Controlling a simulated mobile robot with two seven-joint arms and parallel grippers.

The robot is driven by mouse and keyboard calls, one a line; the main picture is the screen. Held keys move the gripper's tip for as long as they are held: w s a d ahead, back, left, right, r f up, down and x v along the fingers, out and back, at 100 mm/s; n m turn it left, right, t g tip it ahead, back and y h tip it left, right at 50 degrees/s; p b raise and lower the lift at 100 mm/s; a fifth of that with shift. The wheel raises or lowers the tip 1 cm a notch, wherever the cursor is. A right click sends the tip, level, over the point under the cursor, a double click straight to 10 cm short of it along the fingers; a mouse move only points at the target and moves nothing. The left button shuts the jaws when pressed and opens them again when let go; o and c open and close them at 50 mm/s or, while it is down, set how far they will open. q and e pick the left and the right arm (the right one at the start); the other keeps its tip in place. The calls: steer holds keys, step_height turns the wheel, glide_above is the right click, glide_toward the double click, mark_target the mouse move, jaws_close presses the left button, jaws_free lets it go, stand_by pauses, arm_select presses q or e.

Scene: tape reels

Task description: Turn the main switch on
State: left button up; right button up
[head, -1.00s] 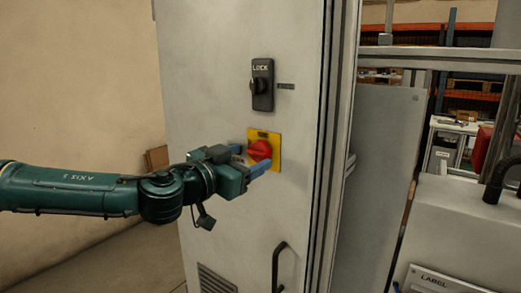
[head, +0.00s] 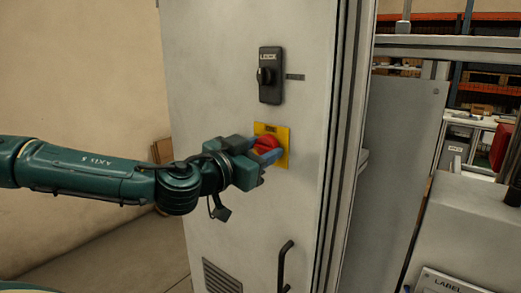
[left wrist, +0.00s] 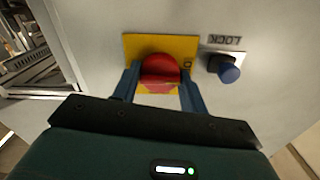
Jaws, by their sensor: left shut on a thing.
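The main switch is a red knob (head: 266,143) on a yellow plate (head: 284,148) on the grey cabinet door. The red knob also shows in the left wrist view (left wrist: 160,72), with the yellow plate (left wrist: 133,46) behind it. My left gripper (head: 260,160) is at the switch, its blue fingers on either side of the red knob and shut on it. The left gripper in the left wrist view (left wrist: 158,88) has one finger at each side of the knob. The knob's exact turn angle is hard to tell. My right gripper is not in view.
A black lock handle (head: 270,76) marked LOCK sits above the switch. A black door handle (head: 284,266) and a vent (head: 221,277) are lower on the grey cabinet (head: 215,75). A machine panel (head: 445,283) marked LABEL is at the lower right.

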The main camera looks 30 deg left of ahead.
arm_select(q)
steer(key=c, duration=0.4)
